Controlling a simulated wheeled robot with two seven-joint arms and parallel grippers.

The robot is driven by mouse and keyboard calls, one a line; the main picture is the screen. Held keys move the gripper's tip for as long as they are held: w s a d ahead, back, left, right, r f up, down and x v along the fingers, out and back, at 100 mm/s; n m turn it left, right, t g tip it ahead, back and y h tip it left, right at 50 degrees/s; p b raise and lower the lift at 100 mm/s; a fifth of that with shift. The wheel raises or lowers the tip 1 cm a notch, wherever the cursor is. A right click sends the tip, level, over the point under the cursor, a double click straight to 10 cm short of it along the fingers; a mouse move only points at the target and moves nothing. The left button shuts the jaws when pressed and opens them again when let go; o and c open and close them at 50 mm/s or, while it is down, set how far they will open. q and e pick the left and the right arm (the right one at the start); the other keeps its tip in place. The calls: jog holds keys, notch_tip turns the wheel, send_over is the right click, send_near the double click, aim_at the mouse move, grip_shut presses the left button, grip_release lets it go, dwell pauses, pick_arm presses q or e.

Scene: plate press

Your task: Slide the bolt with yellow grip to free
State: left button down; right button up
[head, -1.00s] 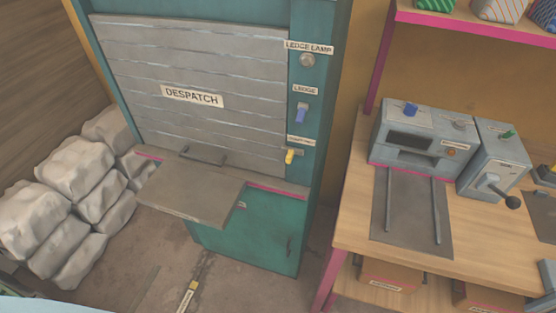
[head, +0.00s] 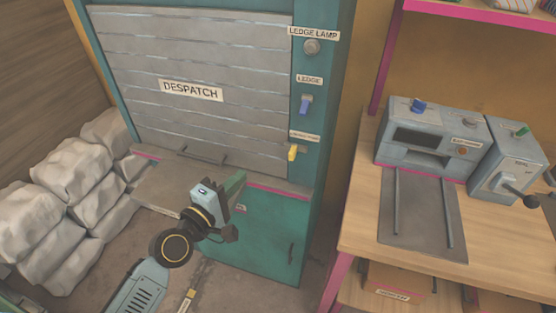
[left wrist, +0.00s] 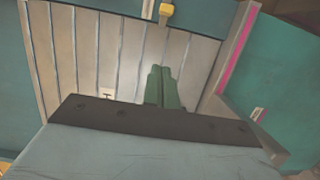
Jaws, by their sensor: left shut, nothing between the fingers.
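The yellow grip (head: 292,153) of the bolt is on the teal right post of the despatch hatch, beside the shutter's lower right edge, under a small label. It also shows at the top of the left wrist view (left wrist: 166,9). My left gripper (head: 239,179) is in front of the hatch, below and left of the yellow grip and apart from it. Its green fingers (left wrist: 163,86) are shut together with nothing between them. The grey shutter (head: 200,110) with the DESPATCH label is down. My right gripper is not in view.
A grey ledge (head: 155,185) juts out below the shutter, partly hidden by my left arm. A blue switch (head: 305,104) and a lamp (head: 312,47) are above the yellow grip. Pale sacks (head: 75,175) lie at left. A wooden bench (head: 375,235) with grey machines stands at right.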

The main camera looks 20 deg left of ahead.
pick_arm(q)
jog(key=shift+r, duration=0.2)
send_near(288, 147)
jog(key=w+a, duration=0.3)
jog(key=w, duration=0.2)
jog(key=shift+w+d+p, duration=0.1)
jog(key=shift+d+p, duration=0.55)
jog(key=shift+d, duration=1.6)
jog(key=shift+r, duration=0.1)
